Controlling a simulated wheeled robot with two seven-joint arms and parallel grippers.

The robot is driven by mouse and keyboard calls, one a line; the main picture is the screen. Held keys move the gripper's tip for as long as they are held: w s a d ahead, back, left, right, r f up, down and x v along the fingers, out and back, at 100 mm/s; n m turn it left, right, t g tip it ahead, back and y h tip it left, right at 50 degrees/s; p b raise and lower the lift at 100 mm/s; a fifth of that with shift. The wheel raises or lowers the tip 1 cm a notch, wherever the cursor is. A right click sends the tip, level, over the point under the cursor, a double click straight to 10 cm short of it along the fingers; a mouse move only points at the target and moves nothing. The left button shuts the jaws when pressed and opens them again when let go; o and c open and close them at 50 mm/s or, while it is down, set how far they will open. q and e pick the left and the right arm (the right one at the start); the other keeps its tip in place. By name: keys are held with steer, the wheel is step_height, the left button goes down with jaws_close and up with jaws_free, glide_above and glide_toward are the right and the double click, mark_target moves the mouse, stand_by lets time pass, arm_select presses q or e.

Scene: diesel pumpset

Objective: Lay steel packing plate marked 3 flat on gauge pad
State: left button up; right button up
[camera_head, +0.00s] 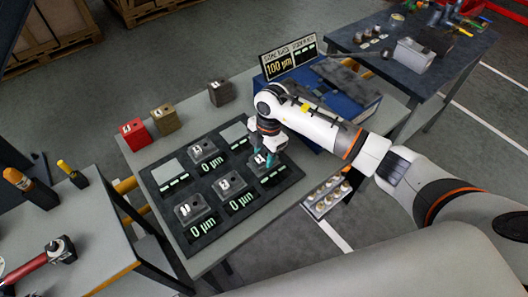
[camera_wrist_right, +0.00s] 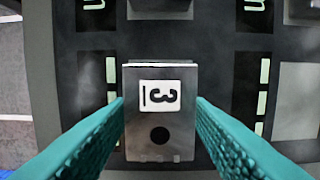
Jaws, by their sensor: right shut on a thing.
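The steel packing plate marked 3 (camera_wrist_right: 160,125) is a grey block with a white label and a dark round hole. It lies between the teal fingers of my right gripper (camera_head: 266,166), which is shut on it. In the head view the gripper is over the right end of the dark gauge board (camera_head: 188,236), and the plate (camera_head: 260,158) is partly hidden by the fingers. I cannot tell whether the plate touches the board. Bare light grey gauge pads show at the board's left (camera_head: 173,170) and back (camera_head: 234,133). My left gripper is out of view.
Several other marked plates, such as plate 2 (camera_head: 232,182), stand on the board by "0 µm" readouts. Red (camera_head: 134,134), olive (camera_head: 166,119) and dark (camera_head: 221,92) blocks stand behind. A blue case (camera_head: 350,86) and a "100 µm" sign (camera_head: 289,59) are at the back right.

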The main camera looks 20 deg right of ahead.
steer(key=shift+f, duration=0.2)
steer(key=shift+f+b, duration=0.4)
steer(key=shift+f, duration=0.1)
steer(key=o, duration=1.4)
steer(key=shift+o, duration=0.5)
step_height(320, 180, up, 12)
steer(key=d+b, duration=0.1)
steer(key=b, duration=0.2)
steer(key=shift+w+d, duration=0.2)
steer(key=shift+w, duration=0.05)
